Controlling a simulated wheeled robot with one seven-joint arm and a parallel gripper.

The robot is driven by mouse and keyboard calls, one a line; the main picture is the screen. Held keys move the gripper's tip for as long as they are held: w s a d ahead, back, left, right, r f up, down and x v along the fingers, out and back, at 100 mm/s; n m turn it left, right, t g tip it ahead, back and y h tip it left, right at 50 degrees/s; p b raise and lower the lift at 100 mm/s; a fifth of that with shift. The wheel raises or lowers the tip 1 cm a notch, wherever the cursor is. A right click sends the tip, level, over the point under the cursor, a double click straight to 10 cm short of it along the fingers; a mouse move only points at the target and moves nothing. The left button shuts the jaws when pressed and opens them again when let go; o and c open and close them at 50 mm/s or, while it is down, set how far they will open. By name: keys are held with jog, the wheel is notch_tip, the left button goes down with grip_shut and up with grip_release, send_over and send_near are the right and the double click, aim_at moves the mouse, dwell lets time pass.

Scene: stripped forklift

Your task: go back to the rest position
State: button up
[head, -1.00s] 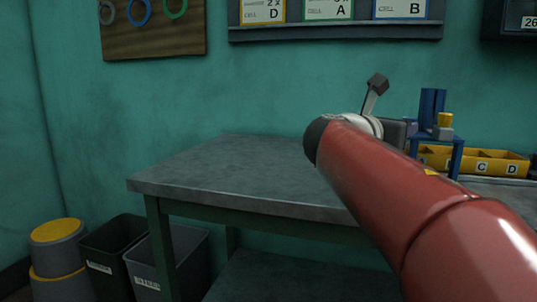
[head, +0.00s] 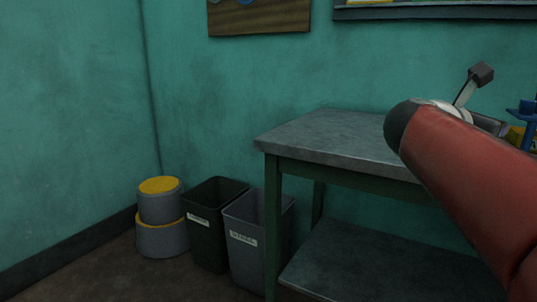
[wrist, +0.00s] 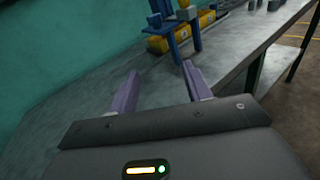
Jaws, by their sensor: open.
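My gripper shows in the wrist view (wrist: 160,70) with its two purple fingers apart and nothing between them. It is over the grey top of a workbench (wrist: 85,95). In the head view my red arm reaches in from the right, over the right part of the workbench (head: 330,135), and mostly hides the gripper; the fingers cannot be made out there.
A blue stand (wrist: 182,30) and yellow bins (wrist: 158,44) stand beyond the fingers. A black bin (head: 212,240), a grey bin (head: 245,265) and a yellow-topped step stool (head: 160,215) stand left of the bench. Floor in front of them is clear.

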jog(key=s+a+f+m+y, duration=0.5)
jog(key=a+f+m, duration=0.2)
jog(key=f, duration=0.3)
jog(key=s+a+f+m+g+y, duration=0.1)
jog(key=s+a+f+m+y, duration=0.4)
jog(key=f, duration=0.6)
jog(key=s+a+f+m+g+y, duration=0.1)
jog(key=s+a+f+m+y, duration=0.4)
jog(key=a+f+m, duration=0.5)
jog(key=shift+s+a+f, duration=0.3)
jog(key=shift+s+f, duration=0.2)
jog(key=shift+s, duration=0.3)
